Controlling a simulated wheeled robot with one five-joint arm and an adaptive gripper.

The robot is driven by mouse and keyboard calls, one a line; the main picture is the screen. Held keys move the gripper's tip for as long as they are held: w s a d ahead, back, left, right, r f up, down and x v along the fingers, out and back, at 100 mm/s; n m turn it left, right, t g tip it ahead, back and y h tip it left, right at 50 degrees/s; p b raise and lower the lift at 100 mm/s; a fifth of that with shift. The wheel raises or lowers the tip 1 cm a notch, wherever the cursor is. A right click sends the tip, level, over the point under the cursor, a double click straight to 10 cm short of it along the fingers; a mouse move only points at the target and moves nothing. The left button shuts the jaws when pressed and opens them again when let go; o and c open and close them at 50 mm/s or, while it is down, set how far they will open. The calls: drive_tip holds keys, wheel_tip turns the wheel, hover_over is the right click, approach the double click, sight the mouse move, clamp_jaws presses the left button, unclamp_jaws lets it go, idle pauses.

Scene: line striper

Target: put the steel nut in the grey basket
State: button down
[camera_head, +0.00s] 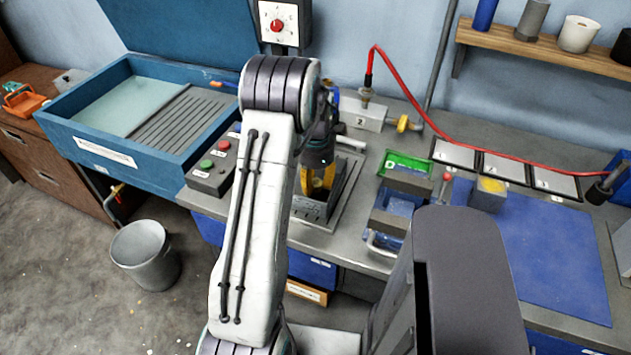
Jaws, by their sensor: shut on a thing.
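My gripper (318,185) hangs below the dark wrist, behind my white arm link, at the middle of the workbench. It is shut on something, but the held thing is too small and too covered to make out. Yellow shows at the fingers, over or beside a dark grey slanted stand (344,190). I cannot pick out the steel nut anywhere. A grey bucket-like basket (148,255) stands upright on the floor at left, below the blue sink, well apart from my gripper. Its inside looks empty from here.
The blue sink (100,140) and a button box (212,165) lie left of my arm. Green and blue bins (405,165), a yellow-topped block (490,193) and a red hose (480,135) lie right. The blue mat (555,245) has free room.

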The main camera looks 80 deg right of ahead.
drive_tip(key=shift+f, duration=0.15)
drive_tip(key=c, duration=0.9)
unclamp_jaws()
